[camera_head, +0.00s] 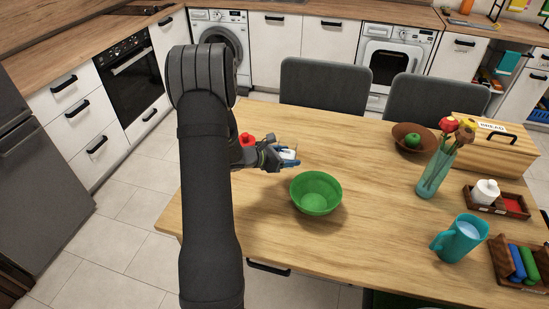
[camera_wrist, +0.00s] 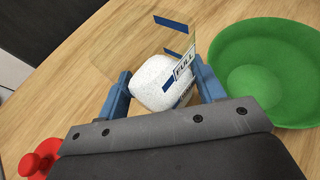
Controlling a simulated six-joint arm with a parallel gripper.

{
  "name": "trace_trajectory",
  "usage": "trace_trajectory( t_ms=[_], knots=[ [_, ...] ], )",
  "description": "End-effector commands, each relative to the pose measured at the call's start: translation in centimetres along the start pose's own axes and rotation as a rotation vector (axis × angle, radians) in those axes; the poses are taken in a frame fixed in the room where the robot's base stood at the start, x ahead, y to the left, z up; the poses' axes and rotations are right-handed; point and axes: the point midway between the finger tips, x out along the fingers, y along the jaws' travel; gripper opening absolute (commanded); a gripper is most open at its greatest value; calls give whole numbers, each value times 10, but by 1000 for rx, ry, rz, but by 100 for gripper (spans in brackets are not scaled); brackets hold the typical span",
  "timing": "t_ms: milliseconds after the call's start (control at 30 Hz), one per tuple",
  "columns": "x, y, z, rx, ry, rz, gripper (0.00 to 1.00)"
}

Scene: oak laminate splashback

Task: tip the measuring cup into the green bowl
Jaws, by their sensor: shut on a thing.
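My gripper (camera_head: 287,160) is over the table, left of the green bowl (camera_head: 316,192) and a little behind it.
A red object (camera_head: 247,140) stands close to my gripper, partly behind my arm. To the right are a brown bowl (camera_head: 402,134), a glass vase (camera_head: 436,172), a teal jug (camera_head: 461,238), a bread box (camera_head: 492,140) and wooden trays. The table in front of the green bowl is clear.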

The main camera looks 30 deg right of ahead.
Motion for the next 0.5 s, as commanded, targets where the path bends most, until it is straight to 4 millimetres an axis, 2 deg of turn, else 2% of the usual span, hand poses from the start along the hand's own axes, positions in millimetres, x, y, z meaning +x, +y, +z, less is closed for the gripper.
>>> trace_trajectory(
  t_ms=[33, 200, 367, 500],
  knots=[
    [2, -10, 9, 2, -1, -2, 36],
    [5, -33, 26, 1, -1, -1, 36],
    [4, -44, 34, 10, 2, -13, 36],
    [-7, -52, 36, 55, 11, -77, 36]
  ],
)
